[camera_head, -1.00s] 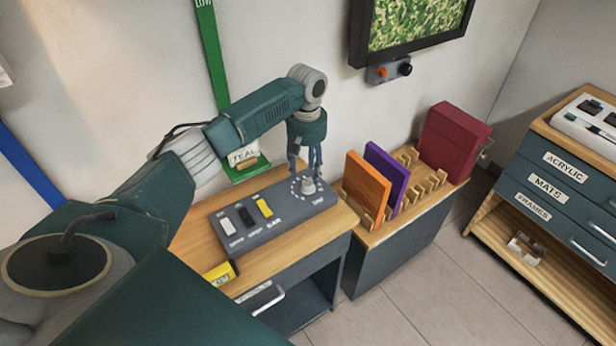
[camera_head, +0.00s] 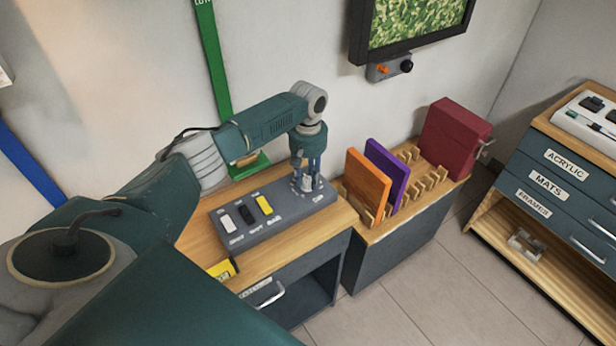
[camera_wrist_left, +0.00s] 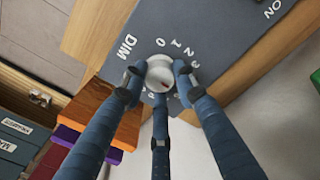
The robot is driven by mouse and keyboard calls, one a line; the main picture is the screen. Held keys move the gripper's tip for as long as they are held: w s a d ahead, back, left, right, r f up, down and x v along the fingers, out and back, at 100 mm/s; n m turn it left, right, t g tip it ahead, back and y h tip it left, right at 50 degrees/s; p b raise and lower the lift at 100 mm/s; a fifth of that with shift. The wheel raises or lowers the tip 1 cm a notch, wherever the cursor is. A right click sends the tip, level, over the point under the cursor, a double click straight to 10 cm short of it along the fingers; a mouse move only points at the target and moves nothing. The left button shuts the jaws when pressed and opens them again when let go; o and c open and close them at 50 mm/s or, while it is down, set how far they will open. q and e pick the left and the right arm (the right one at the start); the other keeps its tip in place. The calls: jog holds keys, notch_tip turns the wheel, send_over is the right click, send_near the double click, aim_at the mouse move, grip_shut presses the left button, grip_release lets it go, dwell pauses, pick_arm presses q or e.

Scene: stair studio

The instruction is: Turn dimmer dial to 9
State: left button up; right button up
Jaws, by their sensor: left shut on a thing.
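The dimmer dial (camera_head: 307,184) is a pale round knob at the right end of a dark grey control box (camera_head: 262,226) on the wooden cabinet top. In the left wrist view the dial (camera_wrist_left: 158,72) sits beside the word DIM, with 0, 1, 2 and 3 printed around it. A small red mark shows on its lower right edge. My left gripper (camera_head: 307,180) points down over the box with its fingers shut around the dial; it also shows in the left wrist view (camera_wrist_left: 160,82). The fingers hide several of the numbers. My right gripper is not in view.
White, black and yellow switches (camera_head: 246,213) sit on the same box, left of the dial. An orange panel (camera_head: 367,184) and a purple panel (camera_head: 387,174) stand in a rack just right. The wall is close behind. A yellow item (camera_head: 222,271) lies at the cabinet's front edge.

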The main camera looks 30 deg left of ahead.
pick_arm(q)
jog(key=shift+m, duration=0.3)
jog(key=shift+r+m+p, duration=0.1)
jog(key=shift+m+p, duration=0.95)
jog(key=shift+m, duration=0.65)
jog(key=m, duration=0.2)
jog(key=shift+m+p, duration=0.35)
jog(key=shift+m, duration=0.05)
jog(key=m, duration=0.3)
jog(key=shift+m+p, duration=0.3)
jog(key=m, duration=0.5)
jog(key=shift+w+m, duration=0.1)
jog(key=shift+m, duration=0.2)
jog(key=m, duration=0.5)
jog(key=shift+m, duration=0.3)
